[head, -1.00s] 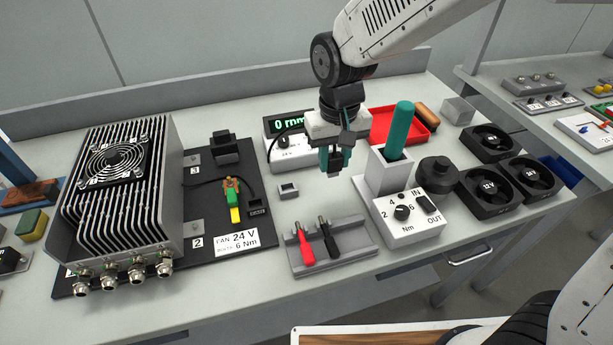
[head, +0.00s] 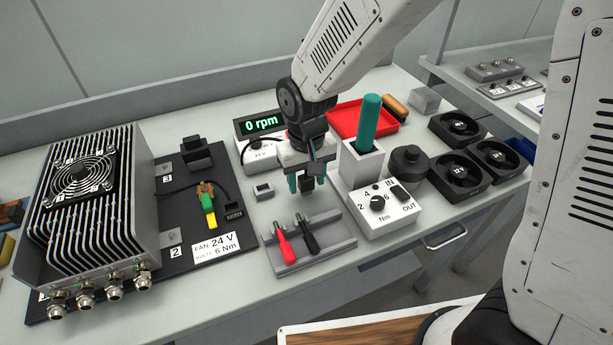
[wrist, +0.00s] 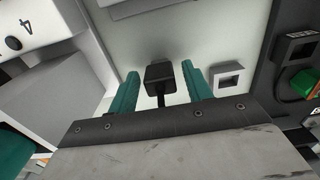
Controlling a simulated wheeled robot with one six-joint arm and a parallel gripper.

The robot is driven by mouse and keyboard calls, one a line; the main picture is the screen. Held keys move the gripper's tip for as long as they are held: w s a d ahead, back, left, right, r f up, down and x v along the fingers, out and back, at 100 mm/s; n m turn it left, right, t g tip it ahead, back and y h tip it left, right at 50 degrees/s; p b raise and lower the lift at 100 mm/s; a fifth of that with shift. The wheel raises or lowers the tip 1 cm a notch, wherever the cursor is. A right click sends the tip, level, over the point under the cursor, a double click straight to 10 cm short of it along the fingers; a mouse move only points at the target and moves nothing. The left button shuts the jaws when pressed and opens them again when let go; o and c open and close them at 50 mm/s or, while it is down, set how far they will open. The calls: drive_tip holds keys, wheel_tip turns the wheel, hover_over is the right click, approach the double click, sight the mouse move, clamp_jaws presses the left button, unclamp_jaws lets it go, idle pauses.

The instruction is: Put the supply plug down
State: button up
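The black supply plug (head: 306,184) stands at the light table top, between the teal fingers of my gripper (head: 305,180). In the wrist view the plug (wrist: 160,76) has a narrow gap on each side, between it and the fingers (wrist: 162,88), so my gripper is open around it. A short dark cord runs from the plug back toward my gripper. The plug appears to rest on the table, though its underside is hidden. A small grey block with a square hole (head: 263,191) sits just left of it, apart from it.
The 0 rpm display box (head: 246,150) stands behind. A grey holder with red and black probes (head: 335,249) lies in front. The black mounting board (head: 235,236) lies left.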

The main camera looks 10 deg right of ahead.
sight(307, 177)
wheel_tip(307, 177, up, 12)
drive_tip(key=s+d+r+m, duration=0.1)
drive_tip(key=s+d+r, duration=0.2)
drive_tip(key=d, duration=0.3)
drive_tip(key=s+d+r, duration=0.4)
drive_tip(key=d, duration=0.1)
drive_tip(key=s+d+m+t, duration=0.1)
drive_tip(key=s+d+m, duration=0.1)
drive_tip(key=s+d, duration=0.7)
drive_tip(key=s, duration=0.3)
drive_tip(key=shift+s+d+r, duration=0.25)
drive_tip(key=shift+s+r, duration=0.1)
drive_tip(key=shift+r, duration=0.05)
